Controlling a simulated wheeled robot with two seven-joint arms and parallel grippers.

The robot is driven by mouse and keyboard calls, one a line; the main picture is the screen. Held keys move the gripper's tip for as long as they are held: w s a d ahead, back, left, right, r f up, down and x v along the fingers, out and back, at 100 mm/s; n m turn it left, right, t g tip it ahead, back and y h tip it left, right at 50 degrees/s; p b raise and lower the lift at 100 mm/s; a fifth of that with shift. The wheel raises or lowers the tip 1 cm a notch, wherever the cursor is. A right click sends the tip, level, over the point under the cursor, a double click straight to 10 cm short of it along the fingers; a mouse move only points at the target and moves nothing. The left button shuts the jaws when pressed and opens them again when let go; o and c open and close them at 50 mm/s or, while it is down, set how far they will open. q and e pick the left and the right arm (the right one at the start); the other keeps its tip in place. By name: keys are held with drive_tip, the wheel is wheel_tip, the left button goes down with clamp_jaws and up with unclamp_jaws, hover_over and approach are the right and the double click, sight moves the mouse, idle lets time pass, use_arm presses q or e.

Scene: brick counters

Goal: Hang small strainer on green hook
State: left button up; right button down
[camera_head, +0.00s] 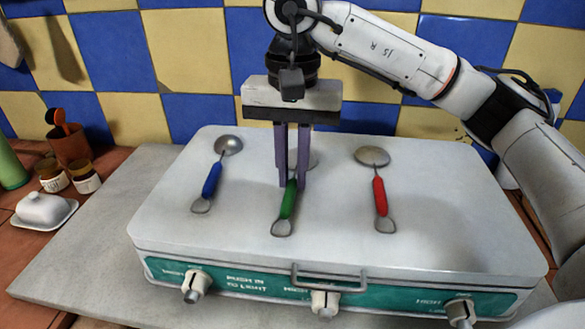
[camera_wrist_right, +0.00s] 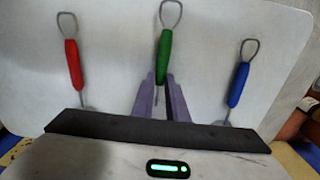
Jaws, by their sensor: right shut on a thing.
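A utensil with a green handle (camera_head: 287,205) and a wire loop at its near end lies on the white stove lid. Its grey head is mostly hidden behind the gripper fingers. My right gripper (camera_head: 293,184) points down and is shut on the upper part of the green handle. In the right wrist view, the green utensil (camera_wrist_right: 164,50) rises from between the purple fingers (camera_wrist_right: 162,80). I cannot tell which utensil is the small strainer. No green hook shows in these views. My left gripper is not in view.
A blue-handled utensil (camera_head: 212,180) lies to the left and a red-handled one (camera_head: 380,196) to the right on the lid (camera_head: 335,240). Jars (camera_head: 84,177), a white butter dish (camera_head: 44,209) and a brown pot (camera_head: 71,147) stand at left. A tiled wall (camera_head: 180,50) closes the back.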

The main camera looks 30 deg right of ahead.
sight(289, 181)
drive_tip(key=shift+f, duration=0.15)
drive_tip(key=c, duration=2.2)
unclamp_jaws()
drive_tip(key=shift+f, duration=0.1)
drive_tip(key=o, duration=0.5)
drive_tip(key=shift+c, duration=0.2)
wheel_tip(289, 181, up, 10)
drive_tip(key=p, duration=0.1)
drive_tip(key=shift+a+r, duration=0.2)
drive_tip(key=shift+a, duration=0.1)
